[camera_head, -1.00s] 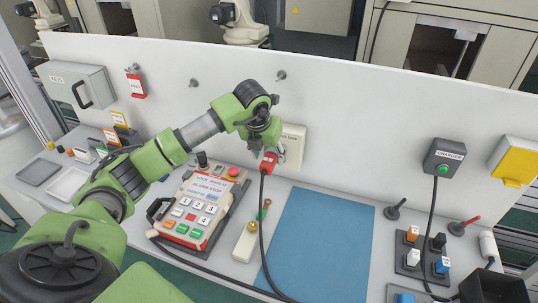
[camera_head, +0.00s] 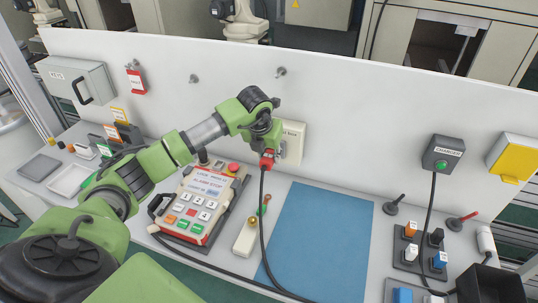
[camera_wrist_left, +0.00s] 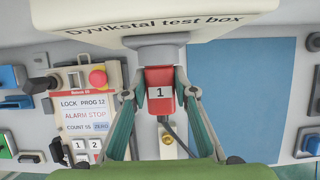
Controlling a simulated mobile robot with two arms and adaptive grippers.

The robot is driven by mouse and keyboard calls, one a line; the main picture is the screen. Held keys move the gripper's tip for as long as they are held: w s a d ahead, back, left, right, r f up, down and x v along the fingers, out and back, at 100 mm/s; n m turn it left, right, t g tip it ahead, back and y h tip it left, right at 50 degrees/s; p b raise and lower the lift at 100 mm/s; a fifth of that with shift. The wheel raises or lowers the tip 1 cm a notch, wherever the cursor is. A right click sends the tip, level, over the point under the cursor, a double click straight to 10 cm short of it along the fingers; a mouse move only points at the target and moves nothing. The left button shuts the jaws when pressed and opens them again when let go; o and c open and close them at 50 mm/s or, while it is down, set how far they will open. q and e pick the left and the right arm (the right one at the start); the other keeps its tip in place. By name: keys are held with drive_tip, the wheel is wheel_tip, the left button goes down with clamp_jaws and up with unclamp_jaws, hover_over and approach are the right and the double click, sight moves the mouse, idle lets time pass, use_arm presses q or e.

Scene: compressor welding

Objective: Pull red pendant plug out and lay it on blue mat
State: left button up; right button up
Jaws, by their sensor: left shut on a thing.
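The red pendant plug (camera_head: 267,160) carries a white label "1" and a black cable hanging down. In the left wrist view the plug (camera_wrist_left: 160,84) points up into a grey socket (camera_wrist_left: 155,52) under the cream test box (camera_wrist_left: 110,20); no gap shows between them. My left gripper (camera_wrist_left: 160,96) has a finger on each side of the plug and is shut on it. In the head view the left gripper (camera_head: 266,150) partly hides the plug and the test box (camera_head: 291,143). The blue mat (camera_head: 322,240) lies bare to the right. My right gripper is not in view.
The pendant (camera_head: 202,200) with its keys and red stop button stands left of the plug. A pale block with a brass knob (camera_head: 245,237) lies between pendant and mat. The cable runs along the mat's left edge. A white panel (camera_head: 370,125) rises behind.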

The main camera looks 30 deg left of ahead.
sight(263, 168)
use_arm(q)
clamp_jaws()
drive_tip(key=shift+s+f, duration=0.1)
drive_tip(key=shift+s, duration=0.1)
drive_tip(key=shift+s+d, duration=0.2)
drive_tip(key=shift+s, duration=0.7)
drive_tip(key=shift+s+d, duration=0.15)
drive_tip(key=shift+s, duration=0.4)
drive_tip(key=shift+s+d, duration=0.15)
drive_tip(key=shift+s, duration=0.4)
drive_tip(key=shift+s+d+r, duration=0.15)
drive_tip(key=shift+s+r, duration=0.05)
drive_tip(key=shift+s, duration=0.35)
